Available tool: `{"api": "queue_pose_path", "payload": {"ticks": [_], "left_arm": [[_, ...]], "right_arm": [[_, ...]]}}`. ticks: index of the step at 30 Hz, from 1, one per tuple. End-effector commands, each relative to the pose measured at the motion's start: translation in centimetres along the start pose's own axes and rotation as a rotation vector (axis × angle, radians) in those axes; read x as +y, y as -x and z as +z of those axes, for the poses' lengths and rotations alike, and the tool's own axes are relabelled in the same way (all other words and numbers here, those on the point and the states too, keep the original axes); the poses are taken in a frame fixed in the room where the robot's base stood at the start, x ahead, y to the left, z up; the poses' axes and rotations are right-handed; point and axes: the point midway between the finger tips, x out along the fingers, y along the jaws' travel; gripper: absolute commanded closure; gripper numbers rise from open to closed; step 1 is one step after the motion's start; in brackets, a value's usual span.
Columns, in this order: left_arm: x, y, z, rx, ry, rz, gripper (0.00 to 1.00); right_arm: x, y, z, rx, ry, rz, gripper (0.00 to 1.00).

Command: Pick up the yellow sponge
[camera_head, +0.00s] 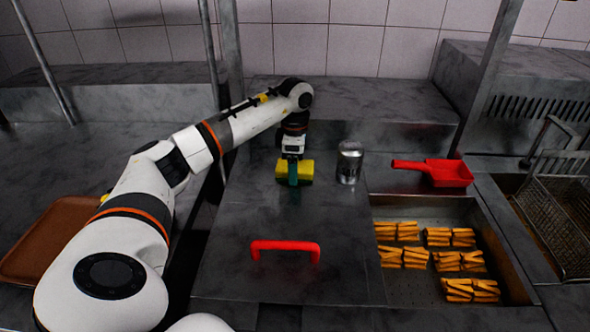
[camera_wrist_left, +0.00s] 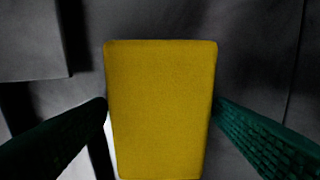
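The yellow sponge (camera_head: 307,170) is at the back of the dark metal counter, left of a metal can. My left gripper (camera_head: 293,176) reaches down onto it from above, with a green finger in front of the sponge. In the left wrist view the sponge (camera_wrist_left: 161,110) fills the middle, between the two green fingers (camera_wrist_left: 161,105). Both fingertips meet its side edges, so the gripper looks shut on it. I cannot tell whether the sponge is clear of the surface. My right gripper is not in view.
A metal can (camera_head: 349,162) stands close right of the sponge. A red scoop (camera_head: 436,172) lies farther right, behind a sunken tray (camera_head: 420,290) of fries. A red handle (camera_head: 285,246) rises from the counter in front. A wire basket (camera_head: 560,225) is at right, a brown tray (camera_head: 35,245) at left.

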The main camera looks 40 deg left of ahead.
Motion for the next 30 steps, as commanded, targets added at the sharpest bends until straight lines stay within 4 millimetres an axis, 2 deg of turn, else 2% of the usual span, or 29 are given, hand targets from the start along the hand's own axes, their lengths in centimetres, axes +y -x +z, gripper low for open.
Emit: {"api": "queue_pose_path", "payload": {"ticks": [1, 7, 14, 17, 30], "left_arm": [[0.0, 0.0, 0.0, 0.0, 0.0, 0.0, 0.33], [0.0, 0.0, 0.0, 0.0, 0.0, 0.0, 0.66], [0.0, 0.1, 0.0, 0.0, 0.0, 0.0, 0.66], [-0.1, 0.8, -0.1, 0.002, 0.0, -0.002, 0.66], [-0.1, 8.8, -0.1, 0.003, 0.001, -0.003, 0.66]], "right_arm": [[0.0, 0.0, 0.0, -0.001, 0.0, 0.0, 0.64], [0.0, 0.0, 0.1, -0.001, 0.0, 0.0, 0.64], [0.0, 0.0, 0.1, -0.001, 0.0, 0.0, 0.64], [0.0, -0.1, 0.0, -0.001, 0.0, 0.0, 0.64], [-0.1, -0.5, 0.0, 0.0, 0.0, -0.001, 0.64]]}}
